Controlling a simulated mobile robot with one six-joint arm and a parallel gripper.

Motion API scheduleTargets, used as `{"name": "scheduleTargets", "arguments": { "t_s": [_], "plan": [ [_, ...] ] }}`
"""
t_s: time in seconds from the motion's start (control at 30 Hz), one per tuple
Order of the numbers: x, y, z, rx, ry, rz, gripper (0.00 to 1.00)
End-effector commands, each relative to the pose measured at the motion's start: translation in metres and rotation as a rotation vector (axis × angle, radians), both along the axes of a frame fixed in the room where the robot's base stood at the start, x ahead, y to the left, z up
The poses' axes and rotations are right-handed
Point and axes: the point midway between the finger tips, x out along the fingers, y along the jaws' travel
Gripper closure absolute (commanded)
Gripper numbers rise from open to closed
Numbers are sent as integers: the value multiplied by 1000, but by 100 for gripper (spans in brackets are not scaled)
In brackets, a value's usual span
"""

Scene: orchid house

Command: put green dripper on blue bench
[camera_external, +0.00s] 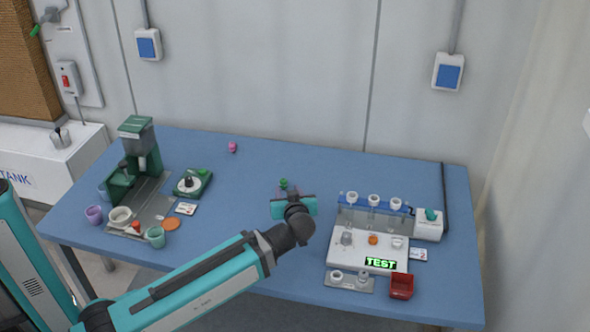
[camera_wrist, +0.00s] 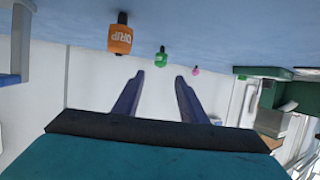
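The green dripper (camera_wrist: 161,58) is small and shows in the wrist view just beyond the gap between my fingers. It appears to stand on the blue bench (camera_external: 330,172), near the middle, and shows as a small green spot (camera_external: 283,183) just behind my gripper in the external view. My gripper (camera_wrist: 160,76) is open, with its two dark purple fingers apart and nothing between them. The wrist view is upside down, with the bench surface at the top. In the external view, the teal gripper body hides part of the bench around the dripper.
An orange dripper marked DRIP (camera_wrist: 120,38) stands nearer in the wrist view, left of the green one. A pink item (camera_external: 232,147) stands farther back. A green machine (camera_external: 138,145) and cups are at left; a white test station (camera_external: 345,255) and red bin (camera_external: 401,286) are at right.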

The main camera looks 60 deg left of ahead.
Motion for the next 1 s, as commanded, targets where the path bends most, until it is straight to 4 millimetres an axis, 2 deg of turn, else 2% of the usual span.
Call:
{"name": "scheduleTargets", "arguments": {
  "t_s": [0.3,1.0],
  "plan": [
    [-5,-11,3,-2,-1,-2,62],
    [-4,-12,5,1,3,-5,62]
  ]
}}
